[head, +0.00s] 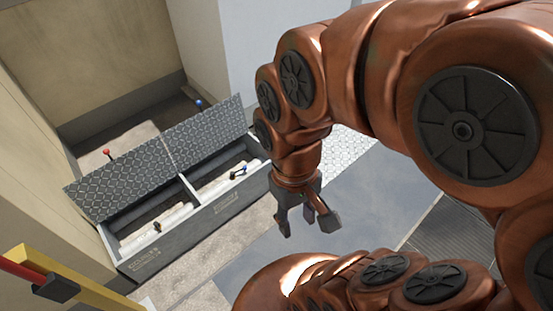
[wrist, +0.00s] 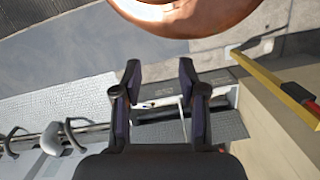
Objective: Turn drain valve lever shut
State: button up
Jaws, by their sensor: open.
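A grey box (head: 190,222) with raised tread-plate lids holds white pipes in two open compartments. In the right one, a small lever with a blue end (head: 238,172) stands on the pipe. In the left one, a small dark fitting with a yellowish part (head: 157,226) shows. I cannot tell which is the drain valve lever. My gripper (head: 308,218) is open and empty, above the floor to the right of the box. In the wrist view the box (wrist: 215,104) lies beyond my open fingers (wrist: 160,72), with a small dark piece (wrist: 150,104) seen between them.
A red-knobbed post (head: 106,152) and a blue knob (head: 198,103) stand behind the lids. A yellow rail with a red bar (head: 75,285) is at the lower left. Beige walls enclose the back and left. Grey floor (head: 310,245) before the box is clear.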

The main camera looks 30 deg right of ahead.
aim_at(244, 168)
jog(key=z, duration=0.25)
jog(key=k, duration=0.6)
jog(key=z, duration=0.5)
jog(key=i, duration=1.15)
jog(key=u, duration=0.85)
jog(key=i, duration=0.4)
jog(key=u, duration=0.45)
